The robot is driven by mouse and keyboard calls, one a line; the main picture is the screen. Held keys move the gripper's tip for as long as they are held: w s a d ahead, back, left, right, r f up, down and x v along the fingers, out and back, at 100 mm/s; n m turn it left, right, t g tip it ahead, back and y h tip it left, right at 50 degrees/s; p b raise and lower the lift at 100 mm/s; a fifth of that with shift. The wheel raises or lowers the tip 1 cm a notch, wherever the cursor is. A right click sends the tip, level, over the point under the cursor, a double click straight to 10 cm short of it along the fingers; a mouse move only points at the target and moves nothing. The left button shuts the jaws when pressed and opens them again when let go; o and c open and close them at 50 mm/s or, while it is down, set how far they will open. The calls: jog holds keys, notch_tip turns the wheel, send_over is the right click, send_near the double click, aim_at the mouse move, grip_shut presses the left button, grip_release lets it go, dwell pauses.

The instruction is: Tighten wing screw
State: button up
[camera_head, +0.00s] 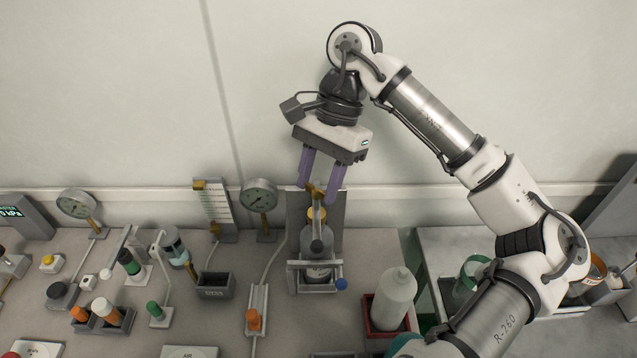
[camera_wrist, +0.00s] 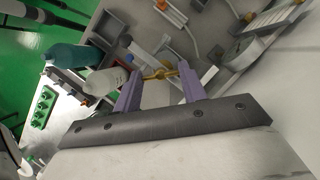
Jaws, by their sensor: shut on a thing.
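My gripper (camera_head: 319,193) points down over the stand, with one purple finger on either side of the wing screw. It is shut on the wing screw. The wrist view also shows the brass wing screw (camera_wrist: 160,74) between the two purple fingertips. The screw's lower end and thread cannot be made out.
A white bottle (camera_head: 396,290) stands in a red tray to the right of the stand. A round gauge (camera_head: 259,196) and a ruled panel (camera_head: 212,205) stand close on the left. Several small testers crowd the left bench. The wall is close behind.

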jog(key=m+b, duration=0.2)
jog(key=m+t+b, duration=0.1)
jog(key=m+b, duration=0.1)
jog(key=b, duration=0.1)
jog(key=shift+s+d+f+y, duration=0.1)
jog(key=shift+f+y, duration=0.25)
jog(key=shift+y, duration=0.05)
jog(key=m+t+b, duration=0.1)
jog(key=m+b, duration=0.2)
jog(key=m+t+b, duration=0.2)
jog(key=m+b, duration=0.1)
jog(key=shift+s+r+m+y, duration=0.15)
jog(key=shift+s+m+y, duration=0.05)
jog(key=shift+m+y, duration=0.1)
jog(key=m+t+b, duration=0.1)
jog(key=m, duration=0.1)
jog(key=m+b, duration=0.2)
jog(key=m, duration=0.1)
jog(key=shift+s+m+t+b, duration=0.1)
jog(key=shift+m+t+b, duration=0.2)
jog(key=shift+t, duration=0.1)
jog(key=shift+s+r+m+t+h+b, duration=0.1)
jog(key=shift+m+t+h+b, duration=0.35)
jog(key=shift+m, duration=0.65)
jog(key=shift+r+m+t+h+b, duration=0.1)
jog(key=shift+m+t+h+b, duration=0.35)
jog(key=shift+m, duration=0.65)
jog(key=o, duration=1)
